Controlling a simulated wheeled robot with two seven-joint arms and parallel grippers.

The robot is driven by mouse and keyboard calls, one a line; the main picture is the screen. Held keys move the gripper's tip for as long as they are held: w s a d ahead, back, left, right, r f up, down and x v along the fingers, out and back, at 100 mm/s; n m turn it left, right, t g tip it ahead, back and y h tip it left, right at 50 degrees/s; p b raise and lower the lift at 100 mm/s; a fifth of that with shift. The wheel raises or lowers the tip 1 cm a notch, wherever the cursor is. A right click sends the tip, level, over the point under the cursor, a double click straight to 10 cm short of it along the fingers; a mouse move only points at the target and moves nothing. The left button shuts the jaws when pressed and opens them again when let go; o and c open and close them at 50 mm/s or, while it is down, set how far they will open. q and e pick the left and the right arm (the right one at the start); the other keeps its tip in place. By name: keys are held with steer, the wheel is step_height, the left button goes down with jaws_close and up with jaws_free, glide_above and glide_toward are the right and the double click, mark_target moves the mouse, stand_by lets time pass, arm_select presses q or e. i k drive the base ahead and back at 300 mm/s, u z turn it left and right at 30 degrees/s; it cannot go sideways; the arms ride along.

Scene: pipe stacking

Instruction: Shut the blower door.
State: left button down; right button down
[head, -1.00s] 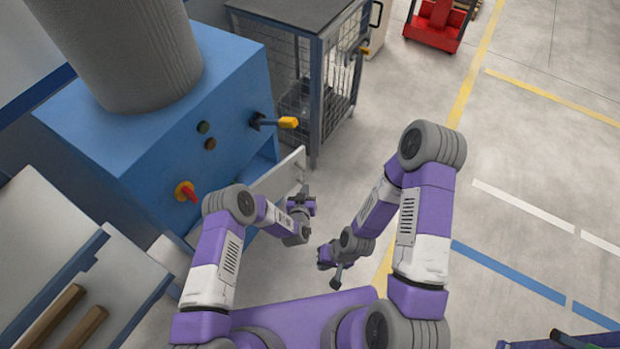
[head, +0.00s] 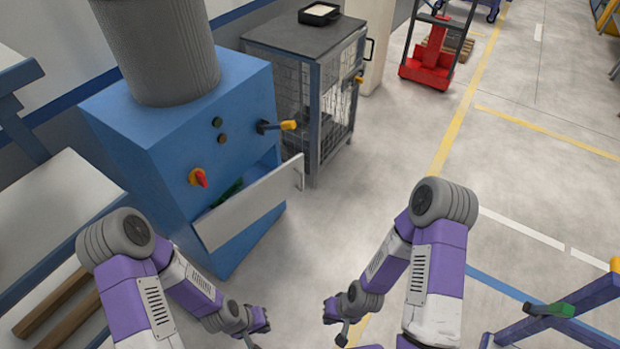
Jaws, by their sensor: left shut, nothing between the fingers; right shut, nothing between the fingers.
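The blower is a blue cabinet (head: 150,155) with a thick grey cylinder on top, at the left of the head view. Its door, a pale flat panel (head: 248,208), stands open, tilted outward from the opening in the cabinet's front. A dark gap and something green (head: 228,192) show behind it. My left gripper (head: 262,319) is shut and empty, below the door in the picture and apart from it. My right gripper (head: 329,312) is shut and empty, farther right, apart from the door.
A yellow-tipped handle (head: 287,126) and a red knob (head: 199,178) stick out of the cabinet. A wire cage cart (head: 312,110) stands just beyond it. A blue frame (head: 555,315) is at lower right. The floor between is clear.

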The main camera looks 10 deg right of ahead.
mark_target(216, 227)
steer(key=z, duration=0.25)
steer(key=i, duration=1.35)
steer(key=u, duration=0.65)
